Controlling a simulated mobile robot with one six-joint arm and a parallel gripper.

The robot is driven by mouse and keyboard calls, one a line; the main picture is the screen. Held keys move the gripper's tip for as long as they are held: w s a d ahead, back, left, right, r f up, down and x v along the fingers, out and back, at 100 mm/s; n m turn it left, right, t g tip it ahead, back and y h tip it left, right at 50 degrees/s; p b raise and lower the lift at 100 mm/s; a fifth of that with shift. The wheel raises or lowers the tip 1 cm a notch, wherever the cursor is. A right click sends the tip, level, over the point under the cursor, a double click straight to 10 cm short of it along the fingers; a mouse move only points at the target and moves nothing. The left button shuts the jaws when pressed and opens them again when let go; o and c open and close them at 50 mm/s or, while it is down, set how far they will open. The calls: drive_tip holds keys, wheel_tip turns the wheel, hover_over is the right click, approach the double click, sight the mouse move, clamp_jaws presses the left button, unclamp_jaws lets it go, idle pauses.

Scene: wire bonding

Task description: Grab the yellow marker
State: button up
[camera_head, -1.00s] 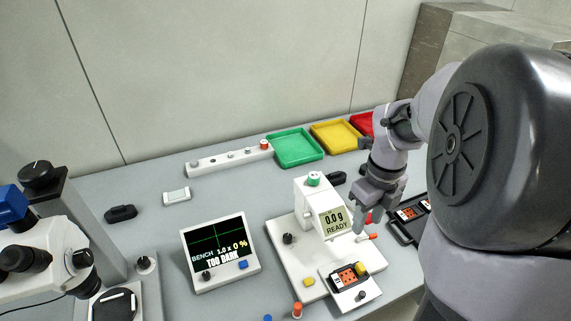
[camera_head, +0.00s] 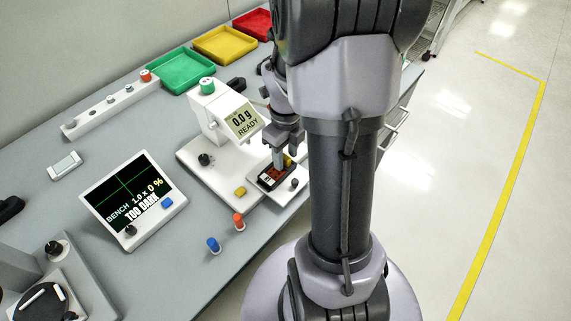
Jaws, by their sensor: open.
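A small yellow piece, which looks like the yellow marker (camera_head: 288,160), stands at the small dark holder (camera_head: 268,181) with the orange-and-white part, on the white machine base. My gripper (camera_head: 284,162) is open and points down right at it, above the holder. One finger stands in front of the holder's back edge, and the yellow piece shows beside that finger. The fingers and wrist hide part of it, and I cannot tell whether they touch it.
A white tester (camera_head: 222,116) reading "0.0 g READY" stands close left of my gripper. Red (camera_head: 239,221) and blue (camera_head: 214,245) pegs stand in front. A monitor (camera_head: 132,199) reads "TOO DARK". Green (camera_head: 181,70) and yellow (camera_head: 225,44) trays lie behind.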

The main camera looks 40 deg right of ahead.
clamp_jaws()
drive_tip(key=shift+r, duration=0.15)
